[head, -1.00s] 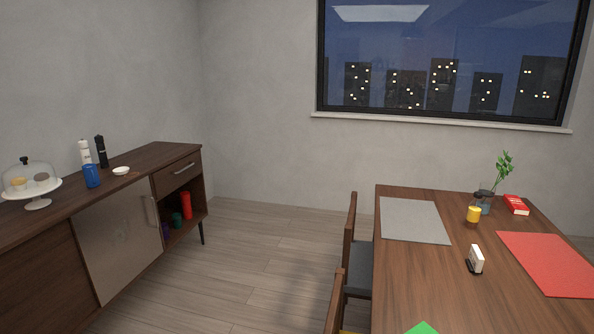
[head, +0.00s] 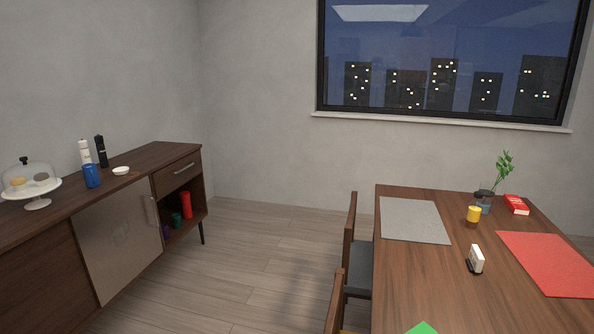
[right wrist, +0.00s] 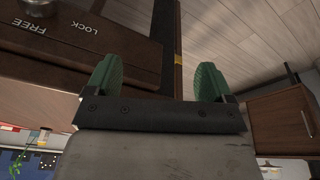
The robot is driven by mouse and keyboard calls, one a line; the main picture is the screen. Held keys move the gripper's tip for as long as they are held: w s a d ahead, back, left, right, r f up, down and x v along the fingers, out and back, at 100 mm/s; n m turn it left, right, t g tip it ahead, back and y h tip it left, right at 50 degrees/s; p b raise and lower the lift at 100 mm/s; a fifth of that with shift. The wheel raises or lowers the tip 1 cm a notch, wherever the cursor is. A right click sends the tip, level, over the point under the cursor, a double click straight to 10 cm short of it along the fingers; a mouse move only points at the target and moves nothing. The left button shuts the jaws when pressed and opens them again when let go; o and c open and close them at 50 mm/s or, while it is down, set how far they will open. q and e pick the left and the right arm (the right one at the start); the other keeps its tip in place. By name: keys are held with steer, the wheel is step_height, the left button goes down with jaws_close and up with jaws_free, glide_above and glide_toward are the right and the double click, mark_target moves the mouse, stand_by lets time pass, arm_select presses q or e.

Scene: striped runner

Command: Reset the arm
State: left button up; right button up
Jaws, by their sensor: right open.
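My right gripper (right wrist: 155,82) shows in the right wrist view. Its two green fingertips stand wide apart with nothing between them. It is clear of the furniture as far as I can see. The right arm does not show in the head view. My left gripper is in neither view now.
A dining table (head: 420,285) with a grey mat (head: 414,220), red mat (head: 548,264), yellow cup (head: 473,214), small white-faced stand (head: 476,259), red book (head: 516,204) and plant (head: 504,165) stands right. A chair (head: 351,240) is beside it. A sideboard (head: 150,157) stands left. Open floor (head: 260,260) lies between.

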steer(key=s+f+g, duration=0.1)
steer(key=s+f, duration=0.1)
steer(key=f, duration=0.9)
steer(key=s+f, duration=0.2)
steer(key=f, duration=0.8)
steer(key=s+d+f+g, duration=0.1)
steer(key=s+d+f, duration=0.2)
steer(key=s+f, duration=1)
steer(key=shift+s+f, duration=0.15)
steer(key=shift+s, duration=0.3)
